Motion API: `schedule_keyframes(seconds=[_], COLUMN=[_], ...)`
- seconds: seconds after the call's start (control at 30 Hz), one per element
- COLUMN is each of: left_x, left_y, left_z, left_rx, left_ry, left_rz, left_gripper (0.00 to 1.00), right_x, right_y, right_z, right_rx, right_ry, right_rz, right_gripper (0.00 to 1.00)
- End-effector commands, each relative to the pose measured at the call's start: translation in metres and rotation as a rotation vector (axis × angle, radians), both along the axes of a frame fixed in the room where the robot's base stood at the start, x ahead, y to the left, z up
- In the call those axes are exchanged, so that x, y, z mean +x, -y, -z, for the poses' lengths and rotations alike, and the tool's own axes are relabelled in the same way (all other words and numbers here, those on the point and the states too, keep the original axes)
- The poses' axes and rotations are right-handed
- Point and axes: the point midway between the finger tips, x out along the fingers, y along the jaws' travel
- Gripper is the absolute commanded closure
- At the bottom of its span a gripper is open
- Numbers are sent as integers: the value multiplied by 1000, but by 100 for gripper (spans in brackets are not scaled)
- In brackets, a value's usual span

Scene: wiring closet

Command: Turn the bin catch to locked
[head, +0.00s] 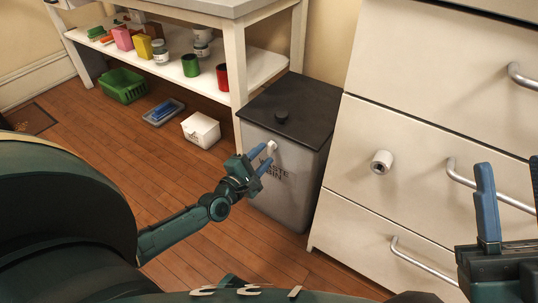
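The bin (288,203) is grey with a dark lid (300,108) and a black knob on top. Dark lettering on its front is partly covered by my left gripper. A small white catch (272,147) sits high on the bin's front, just under the lid. My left gripper (268,155) is at the bin's front with its blue fingers apart and their tips close to the catch. I cannot tell whether they touch it. My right gripper (512,195) is open and empty at the lower right, away from the bin.
A cream drawer cabinet (420,115) with metal handles and a round white knob (382,162) stands right of the bin. A white shelf (265,67) with cups and jars is behind left. A green basket (123,86) and white box (201,130) are on the floor.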

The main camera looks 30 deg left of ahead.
Motion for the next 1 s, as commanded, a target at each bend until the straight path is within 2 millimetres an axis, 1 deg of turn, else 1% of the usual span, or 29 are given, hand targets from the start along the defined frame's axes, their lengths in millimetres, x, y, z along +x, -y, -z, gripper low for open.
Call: schedule_keyframes(seconds=[0.03,0.1,0.2,0.23,0.57,1.0], left_x=[0,0,0,0,1,23], left_y=[0,-1,0,-1,0,1], left_z=[6,0,0,0,0,0], left_rx=[-143,-314,-485,-509,-517,-515], left_ry=[-8,-26,-39,-41,-40,-40], left_rz=[2,1,0,-1,-2,-2], left_gripper=[64,64,64,64,64,64], right_x=[-3,-3,-3,-3,-3,-3], right_y=[1,1,1,1,0,1], right_z=[-1,-6,-6,-6,-6,-6], right_rx=[-8,-6,-6,-6,-5,-5], right_ry=[73,63,60,60,58,58], right_rz=[-1,-1,-1,-1,-1,-1], right_gripper=[64,64,64,64,64,64])
